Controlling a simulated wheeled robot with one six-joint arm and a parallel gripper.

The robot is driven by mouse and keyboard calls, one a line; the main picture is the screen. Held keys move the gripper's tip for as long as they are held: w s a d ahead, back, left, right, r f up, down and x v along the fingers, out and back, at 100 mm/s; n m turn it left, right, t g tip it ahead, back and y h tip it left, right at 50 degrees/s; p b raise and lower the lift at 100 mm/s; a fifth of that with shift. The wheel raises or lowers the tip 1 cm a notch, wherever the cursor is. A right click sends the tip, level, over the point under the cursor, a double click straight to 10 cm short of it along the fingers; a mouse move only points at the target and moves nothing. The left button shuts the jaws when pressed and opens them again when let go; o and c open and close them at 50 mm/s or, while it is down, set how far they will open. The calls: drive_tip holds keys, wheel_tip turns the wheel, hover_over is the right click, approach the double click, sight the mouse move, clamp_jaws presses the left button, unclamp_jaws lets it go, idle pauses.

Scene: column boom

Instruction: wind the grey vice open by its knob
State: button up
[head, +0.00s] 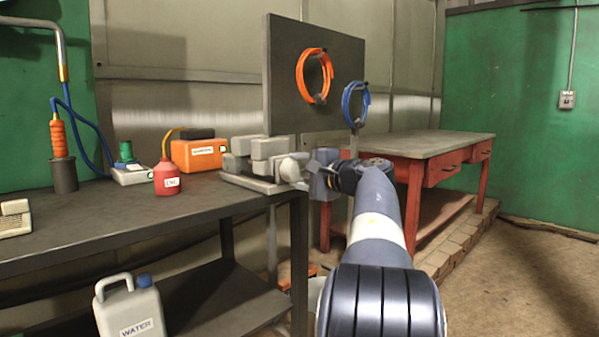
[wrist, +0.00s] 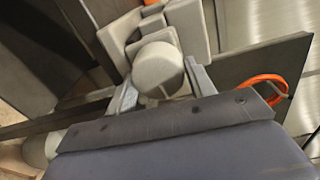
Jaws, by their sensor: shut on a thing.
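The grey vice (head: 262,153) sits at the right end of the dark workbench, its blocky jaws and base light grey. Its rounded knob (head: 291,168) faces right, toward my arm. My gripper (head: 305,168) reaches the knob from the right and is shut on it. In the wrist view the knob (wrist: 158,70) sits between my two fingers (wrist: 160,85), with the vice body (wrist: 188,25) behind it. The wide gripper body hides the lower part of the wrist view. I cannot tell from these frames how wide the vice jaws stand apart.
On the workbench (head: 120,225) stand an orange box (head: 195,155), a red bottle (head: 167,180) and a soldering-type tool in a holder (head: 62,165). A dark panel with an orange hose coil (head: 301,76) and a blue coil (head: 346,103) rises behind the vice. A red table (head: 415,170) stands behind right.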

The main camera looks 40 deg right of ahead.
drive_tip(key=shift+n, duration=0.6)
drive_tip(key=o, duration=1)
drive_tip(key=shift+c, duration=0.2)
drive_tip(key=s+p, duration=0.1)
drive_tip(key=s, duration=0.9)
drive_tip(key=shift+s+d+r, duration=0.3)
drive_tip(key=shift+s, duration=0.1)
